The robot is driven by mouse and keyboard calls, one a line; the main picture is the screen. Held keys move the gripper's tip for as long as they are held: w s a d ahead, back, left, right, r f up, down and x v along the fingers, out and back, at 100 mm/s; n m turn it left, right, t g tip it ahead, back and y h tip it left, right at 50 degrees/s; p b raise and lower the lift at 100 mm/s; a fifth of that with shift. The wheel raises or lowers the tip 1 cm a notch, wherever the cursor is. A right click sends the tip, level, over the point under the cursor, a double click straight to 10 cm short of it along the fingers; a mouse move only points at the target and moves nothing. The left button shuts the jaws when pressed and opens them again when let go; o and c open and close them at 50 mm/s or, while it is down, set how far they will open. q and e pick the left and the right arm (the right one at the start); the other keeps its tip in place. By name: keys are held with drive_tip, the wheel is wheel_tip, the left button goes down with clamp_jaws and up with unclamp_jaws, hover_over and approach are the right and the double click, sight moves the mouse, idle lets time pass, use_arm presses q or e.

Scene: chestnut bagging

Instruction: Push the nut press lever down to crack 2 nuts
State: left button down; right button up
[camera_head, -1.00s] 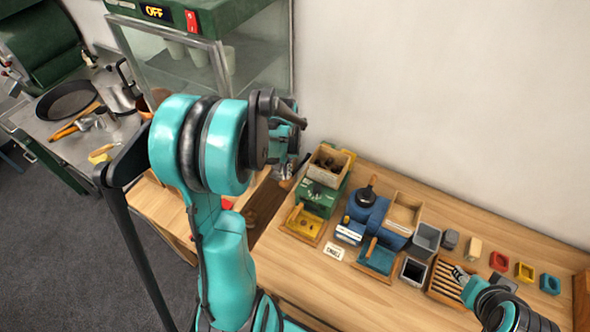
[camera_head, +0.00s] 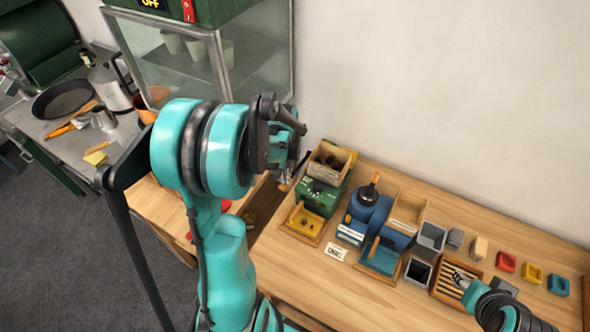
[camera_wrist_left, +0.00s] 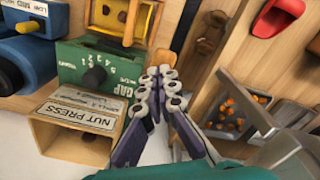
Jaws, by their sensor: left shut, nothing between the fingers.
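The green nut press (camera_head: 312,194) stands on the wooden bench in the head view, with a wooden box on top and a yellow tray (camera_head: 304,224) in front. In the left wrist view its green body (camera_wrist_left: 72,62) shows beside the box labelled NUT PRESS (camera_wrist_left: 78,114). My left gripper (camera_wrist_left: 165,80) is shut and empty beside the press. A wooden piece (camera_wrist_left: 205,35), possibly the lever handle, lies just beyond its fingertips; contact is unclear. My left arm hides much of this side in the head view. My right gripper (camera_head: 460,280) is over the slotted wooden tray, its fingers too small to judge.
A blue machine (camera_head: 368,212) stands close right of the press. Grey bins (camera_head: 431,237) and red, yellow and blue pieces (camera_head: 532,273) sit farther right. A bin with orange-brown bits (camera_wrist_left: 238,105) is right of my left gripper. A glass-fronted cabinet (camera_head: 245,62) stands behind.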

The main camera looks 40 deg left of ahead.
sight(284, 187)
use_arm(q)
drive_tip(key=shift+f, duration=0.3)
drive_tip(key=shift+s+f+b, duration=0.15)
drive_tip(key=shift+f+b, duration=0.85)
drive_tip(key=shift+f, duration=0.05)
drive_tip(key=shift+s+f+b, duration=0.2)
drive_tip(key=shift+f+b, duration=0.8)
drive_tip(key=shift+f, duration=0.1)
drive_tip(key=r+p, duration=0.2)
drive_tip(key=r, duration=0.1)
drive_tip(key=r+p, duration=0.2)
drive_tip(key=r, duration=0.1)
drive_tip(key=r+p, duration=0.2)
drive_tip(key=r, duration=0.1)
drive_tip(key=shift+w, duration=0.4)
drive_tip(key=shift+f, duration=0.1)
